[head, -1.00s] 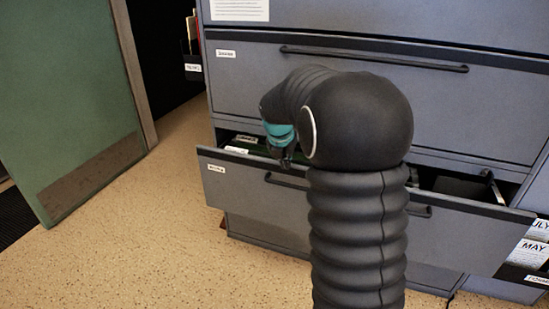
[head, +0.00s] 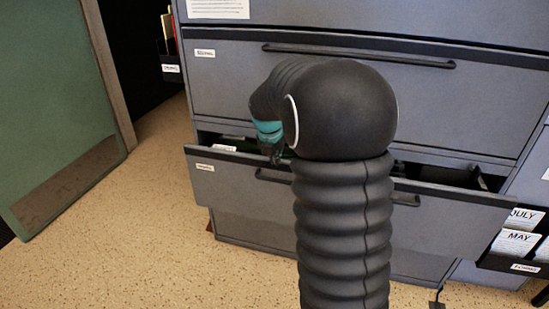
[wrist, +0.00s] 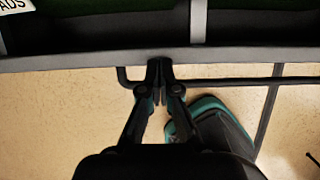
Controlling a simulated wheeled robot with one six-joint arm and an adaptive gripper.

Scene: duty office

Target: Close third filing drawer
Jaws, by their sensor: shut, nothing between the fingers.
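The third filing drawer (head: 225,178) is part of the grey cabinet and stands partly open, with a dark gap behind its front. Its bar handle (head: 272,178) is partly hidden by my arm. My gripper (head: 275,158) is shut and empty at the drawer front's top edge, left of its middle. In the wrist view my shut fingertips (wrist: 160,68) are at the drawer's front rim (wrist: 75,61), above the handle bar (wrist: 225,82). I cannot tell for sure whether they touch it.
The drawer above (head: 350,90) is shut. A green door (head: 50,100) stands at the left beside a dark opening. A wall rack with JULY and MAY cards (head: 517,243) is at the right. Speckled floor (head: 130,250) is clear at the front left.

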